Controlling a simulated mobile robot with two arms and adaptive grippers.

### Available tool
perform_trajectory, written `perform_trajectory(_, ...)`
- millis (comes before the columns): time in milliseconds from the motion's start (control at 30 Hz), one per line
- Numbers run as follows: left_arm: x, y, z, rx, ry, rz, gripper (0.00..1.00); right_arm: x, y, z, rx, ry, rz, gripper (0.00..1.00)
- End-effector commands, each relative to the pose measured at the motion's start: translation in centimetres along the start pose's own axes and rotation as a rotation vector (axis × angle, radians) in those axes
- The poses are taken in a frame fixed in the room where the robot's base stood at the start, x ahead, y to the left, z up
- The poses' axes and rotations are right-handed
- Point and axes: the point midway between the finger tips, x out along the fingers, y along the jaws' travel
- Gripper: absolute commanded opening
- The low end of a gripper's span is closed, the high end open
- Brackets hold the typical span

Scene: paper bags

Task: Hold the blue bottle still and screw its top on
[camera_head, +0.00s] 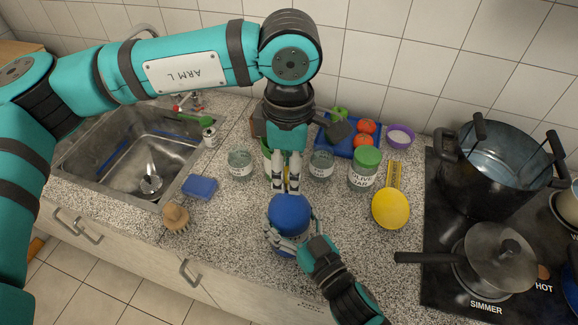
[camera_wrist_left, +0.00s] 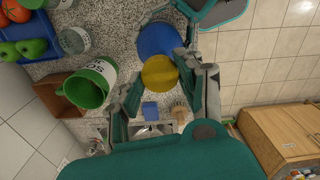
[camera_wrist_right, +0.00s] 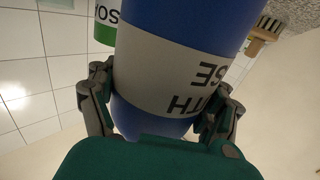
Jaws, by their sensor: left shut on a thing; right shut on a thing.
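The blue bottle (camera_head: 290,214) with a white lettered band (camera_wrist_right: 178,68) is at the front of the counter. My right gripper (camera_head: 290,240) is shut around its side; in the right wrist view the fingers (camera_wrist_right: 160,108) press on both sides. My left gripper (camera_head: 287,188) is just above and behind the bottle, pointing down. In the left wrist view it (camera_wrist_left: 165,72) is shut on a round yellow top (camera_wrist_left: 158,73), with the blue bottle (camera_wrist_left: 158,38) beyond. I cannot tell whether top and bottle touch.
A brush (camera_head: 176,217), blue sponge (camera_head: 199,187) and sink (camera_head: 120,165) are left. The stove holds a pot (camera_head: 490,180) and a pan (camera_head: 495,262).

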Motion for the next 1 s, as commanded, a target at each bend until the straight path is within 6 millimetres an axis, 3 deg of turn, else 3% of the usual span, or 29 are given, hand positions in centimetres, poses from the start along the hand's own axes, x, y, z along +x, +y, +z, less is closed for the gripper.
perform_trajectory(1000,1.5,0.0,0.0,0.000,0.001,-0.001,0.28,0.0,0.0,0.0,0.000,-0.001,0.000,0.28)
